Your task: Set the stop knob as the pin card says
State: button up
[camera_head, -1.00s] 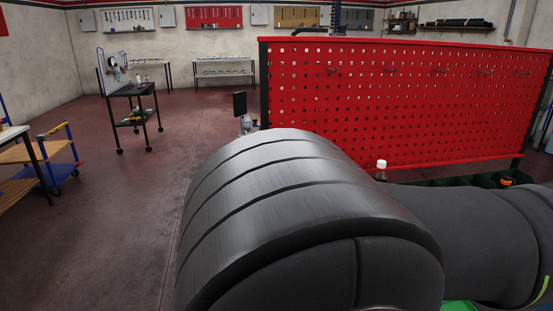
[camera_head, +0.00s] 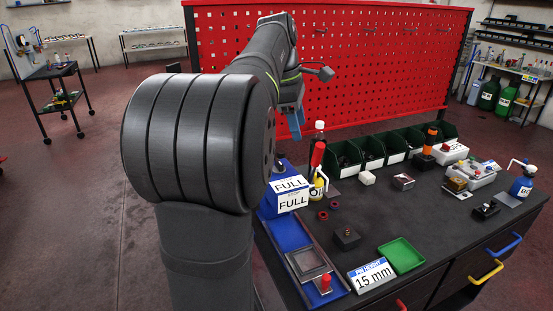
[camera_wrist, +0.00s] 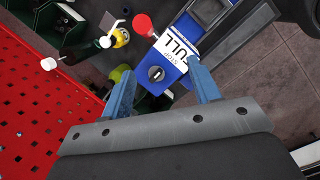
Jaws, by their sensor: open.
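The pin card (camera_head: 371,278) stands at the table's front edge and reads "15 mm" below a blue header. A blue block (camera_head: 268,207) with white "FULL" labels stands at the table's left side. In the wrist view its top carries a round dark stop knob (camera_wrist: 155,73) with a light slot mark, beside a label reading "FULL" and "STOP" (camera_wrist: 177,45). My gripper (camera_wrist: 160,67) is open and empty, its blue fingers on either side of the knob in the picture. Contact is not visible. In the head view my gripper (camera_head: 294,122) is above and behind the block, partly hidden by my arm.
The red pegboard (camera_head: 350,60) rises behind.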

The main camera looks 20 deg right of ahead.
aim_at(279, 162)
jog(key=w+a+r+n+h, duration=0.2)
jog(key=w+a+n, duration=0.5)
jog(key=w+a, duration=0.15)
jog(key=x, duration=1.7)
jog(key=shift+s+a+f, duration=0.2)
jog(key=shift+f, duration=0.1)
jog(key=c, duration=1)
